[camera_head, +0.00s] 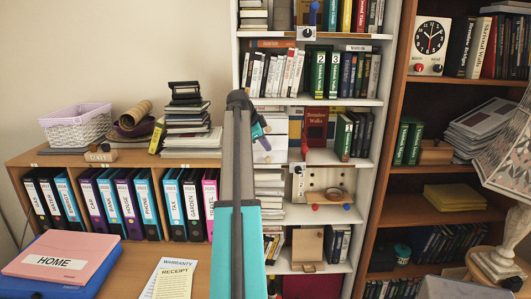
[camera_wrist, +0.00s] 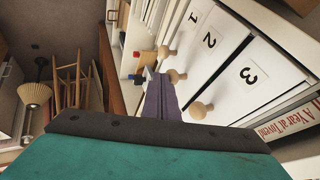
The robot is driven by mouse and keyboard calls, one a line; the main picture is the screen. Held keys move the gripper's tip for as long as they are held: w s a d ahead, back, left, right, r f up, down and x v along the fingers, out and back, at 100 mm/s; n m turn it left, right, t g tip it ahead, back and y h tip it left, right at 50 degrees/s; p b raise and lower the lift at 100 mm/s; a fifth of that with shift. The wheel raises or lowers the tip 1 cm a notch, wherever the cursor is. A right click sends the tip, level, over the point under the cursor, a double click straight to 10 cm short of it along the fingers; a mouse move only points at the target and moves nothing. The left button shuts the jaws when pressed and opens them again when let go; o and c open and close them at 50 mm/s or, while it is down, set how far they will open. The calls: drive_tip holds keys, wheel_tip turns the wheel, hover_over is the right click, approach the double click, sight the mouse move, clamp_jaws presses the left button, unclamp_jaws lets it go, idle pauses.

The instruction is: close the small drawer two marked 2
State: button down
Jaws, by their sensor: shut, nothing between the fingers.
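Three white small drawers stand in a row in the wrist view, marked 1 (camera_wrist: 190,20), 2 (camera_wrist: 222,56) and 3 (camera_wrist: 262,95), each with a round wooden knob. Drawer two is the middle one; its knob (camera_wrist: 177,76) sits just beyond my fingers. I cannot tell how far its front stands out from its neighbours. My gripper (camera_wrist: 156,84) is shut and empty, its dark purple fingers close to the knobs of drawers two and three; contact is unclear. In the head view, my arm hides most of the white drawer unit (camera_head: 275,127), and the gripper's fingertips are hard to make out.
The drawers sit in a white bookcase (camera_head: 383,60) among books, with a red book (camera_head: 315,128) beside them. A pegboard shelf item (camera_head: 327,178) lies below. A low cabinet with binders (camera_head: 100,205) stands left. A wooden chair (camera_wrist: 75,80) and lamp (camera_wrist: 35,93) are farther off.

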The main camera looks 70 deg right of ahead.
drive_tip(key=shift+w+d+r, duration=0.1)
drive_tip(key=shift+w+d, duration=0.2)
drive_tip(key=shift+d, duration=0.55)
drive_tip(key=a+r+b, duration=0.2)
drive_tip(key=a+r, duration=0.6)
drive_tip(key=a, duration=0.1)
drive_tip(key=shift+w+a, duration=0.15)
drive_tip(key=shift+a, duration=0.2)
idle(0.4)
idle(0.4)
